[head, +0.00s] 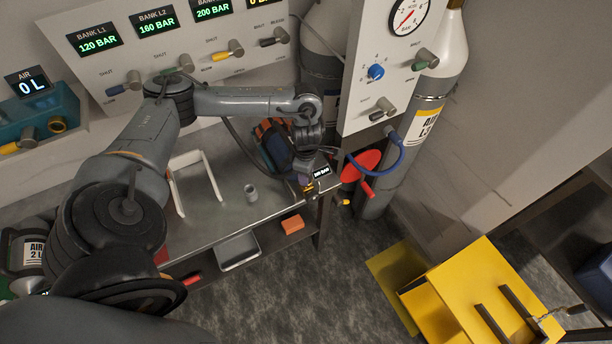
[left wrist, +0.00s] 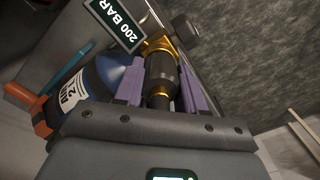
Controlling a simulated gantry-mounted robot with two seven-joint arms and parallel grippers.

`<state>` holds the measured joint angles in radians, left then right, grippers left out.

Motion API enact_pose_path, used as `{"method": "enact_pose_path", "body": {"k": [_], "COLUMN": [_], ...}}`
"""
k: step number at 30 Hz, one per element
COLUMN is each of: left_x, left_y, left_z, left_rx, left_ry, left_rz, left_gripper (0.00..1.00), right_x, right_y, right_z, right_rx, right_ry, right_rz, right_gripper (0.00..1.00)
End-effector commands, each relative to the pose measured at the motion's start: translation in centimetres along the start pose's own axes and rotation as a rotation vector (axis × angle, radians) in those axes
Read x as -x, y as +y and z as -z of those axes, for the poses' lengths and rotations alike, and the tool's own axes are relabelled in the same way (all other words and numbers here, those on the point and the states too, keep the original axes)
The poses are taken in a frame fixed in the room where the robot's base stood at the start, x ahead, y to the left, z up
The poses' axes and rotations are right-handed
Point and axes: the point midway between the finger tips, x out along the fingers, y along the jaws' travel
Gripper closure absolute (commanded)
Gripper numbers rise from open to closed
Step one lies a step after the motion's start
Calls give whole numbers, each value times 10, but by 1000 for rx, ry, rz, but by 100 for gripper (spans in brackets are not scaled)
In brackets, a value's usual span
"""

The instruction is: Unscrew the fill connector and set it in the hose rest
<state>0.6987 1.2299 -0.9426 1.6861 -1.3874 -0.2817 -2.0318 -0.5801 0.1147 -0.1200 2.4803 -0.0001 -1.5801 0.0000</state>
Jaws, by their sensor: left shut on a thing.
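My left gripper (head: 307,183) is over the right end of the bench. In the left wrist view its purple fingers (left wrist: 158,92) are closed around the black and gold fill connector (left wrist: 161,68). The brass end of the connector is beside a sign reading 200 BAR (left wrist: 118,22); whether it is still threaded on cannot be told. A blue-shouldered air cylinder (left wrist: 88,82) lies next to it, and in the head view the cylinder (head: 273,150) is partly hidden by my arm. My right gripper is not seen.
A white frame (head: 196,182) stands on the metal bench (head: 222,217). A grey tray (head: 238,250) and an orange block (head: 292,224) are below. A blue hose (head: 385,168) and a red disc (head: 360,165) are just right of the gripper. A yellow stand (head: 470,290) is farther right.

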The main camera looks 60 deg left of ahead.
Motion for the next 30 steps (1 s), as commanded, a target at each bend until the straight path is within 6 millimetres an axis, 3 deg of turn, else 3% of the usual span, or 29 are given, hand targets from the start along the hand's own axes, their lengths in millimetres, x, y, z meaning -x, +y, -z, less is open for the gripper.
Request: {"method": "enact_pose_path", "body": {"k": [5,12,19,30], "left_x": [2,3,2,17], "left_y": [0,-1,0,0], "left_z": [0,0,0,0], "left_rx": [52,389,375,373], "left_ry": [1,1,0,0], "left_rz": [1,1,-1,0], "left_gripper": [97,97,100,100], "right_x": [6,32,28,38], "right_y": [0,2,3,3], "right_z": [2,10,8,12], "right_rx": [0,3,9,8], "right_ry": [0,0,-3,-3], "right_rz": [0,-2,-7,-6], "right_gripper": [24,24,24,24]}}
